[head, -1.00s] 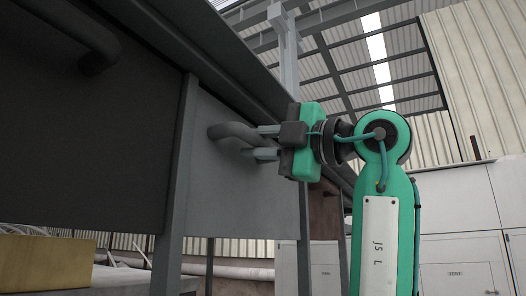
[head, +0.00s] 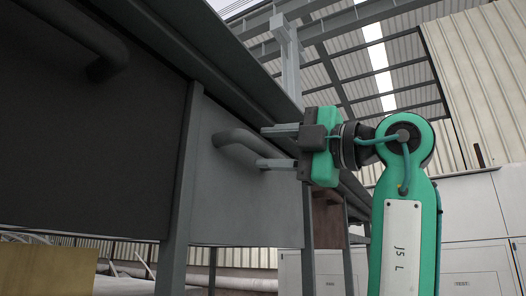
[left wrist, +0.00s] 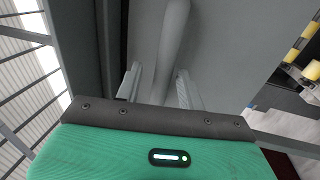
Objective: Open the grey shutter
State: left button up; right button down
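The grey shutter (head: 235,205) is a flat panel between dark posts in the head view. A thick grey bar handle (head: 236,136) is on its face. My left gripper (head: 262,147) is open at the handle's right end, its two fingers spread apart. The lower finger overlaps the handle's end in the picture; contact cannot be told. In the left wrist view, the handle (left wrist: 172,40) runs between the two fingers (left wrist: 158,70), with a gap at each side. The shutter panel (left wrist: 225,50) lies behind it. My right gripper is not in view.
A darker panel (head: 70,150) with its own handle (head: 85,35) is at the left. A dark post (head: 180,190) separates it from the grey shutter. A yellowish block (head: 45,270) is at lower left. White cabinets (head: 470,215) stand behind my arm.

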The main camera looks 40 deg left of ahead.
pick_arm(q)
jog(key=b+v, duration=0.3)
jog(key=v, duration=0.8)
jog(key=shift+d, duration=0.35)
